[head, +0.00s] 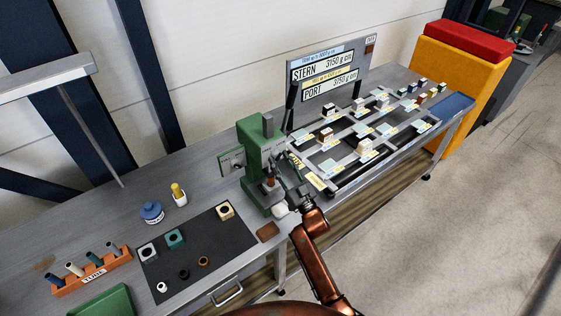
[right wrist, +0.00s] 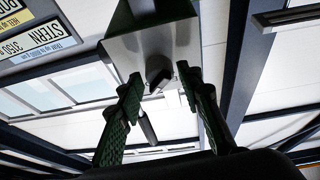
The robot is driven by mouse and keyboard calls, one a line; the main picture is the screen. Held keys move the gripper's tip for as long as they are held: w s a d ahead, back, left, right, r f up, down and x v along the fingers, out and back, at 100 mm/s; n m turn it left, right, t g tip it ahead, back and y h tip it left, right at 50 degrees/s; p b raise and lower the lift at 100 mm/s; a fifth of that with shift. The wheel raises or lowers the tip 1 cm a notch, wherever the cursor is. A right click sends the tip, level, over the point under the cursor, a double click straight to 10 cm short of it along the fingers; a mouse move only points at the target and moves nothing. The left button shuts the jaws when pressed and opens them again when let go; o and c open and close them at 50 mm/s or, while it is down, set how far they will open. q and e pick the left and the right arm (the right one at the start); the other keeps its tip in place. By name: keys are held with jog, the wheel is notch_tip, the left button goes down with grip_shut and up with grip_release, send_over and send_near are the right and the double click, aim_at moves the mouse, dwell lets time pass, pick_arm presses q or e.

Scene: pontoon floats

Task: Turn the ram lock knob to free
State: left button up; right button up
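The green press (head: 251,150) stands on the bench, with its grey ram (head: 268,124) upright at the top. My right gripper (head: 286,168) is at the press's right side. In the right wrist view, a dark round knob (right wrist: 159,70) sticks out from a pale grey plate (right wrist: 140,48). The two green textured fingers of my right gripper (right wrist: 159,78) stand apart on either side of the knob, with a visible gap on the right; contact on the left is unclear. The knob is not distinguishable in the head view. My left gripper is out of view.
A dark mat (head: 196,262) with several small blocks and rings lies left of the press. An orange rack (head: 92,272) stands further left. A sorting frame (head: 345,180) with several blocks and a STERN/PORT display (head: 322,75) are to the right.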

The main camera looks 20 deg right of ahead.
grip_shut()
jog(key=shift+n, duration=0.4)
jog(key=n+g+y+b, duration=0.1)
jog(key=n+y, duration=0.1)
jog(key=n, duration=0.2)
jog(key=n+g+y+b, duration=0.1)
jog(key=n, duration=0.3)
jog(key=n+g+y+b, duration=0.1)
jog(key=n+y, duration=0.1)
jog(key=n, duration=0.1)
jog(key=shift+w+d+n+y, duration=0.15)
jog(key=shift+d+n+y, duration=0.15)
jog(key=shift+n, duration=0.1)
jog(key=n+g, duration=0.1)
jog(key=n, duration=0.2)
jog(key=n+g, duration=0.2)
jog(key=n, duration=0.2)
jog(key=n+g+y, duration=0.1)
jog(key=n, duration=0.2)
jog(key=shift+d+r+n+g, duration=0.2)
jog(key=shift+r+n+g, duration=0.1)
jog(key=shift+n+g, duration=0.1)
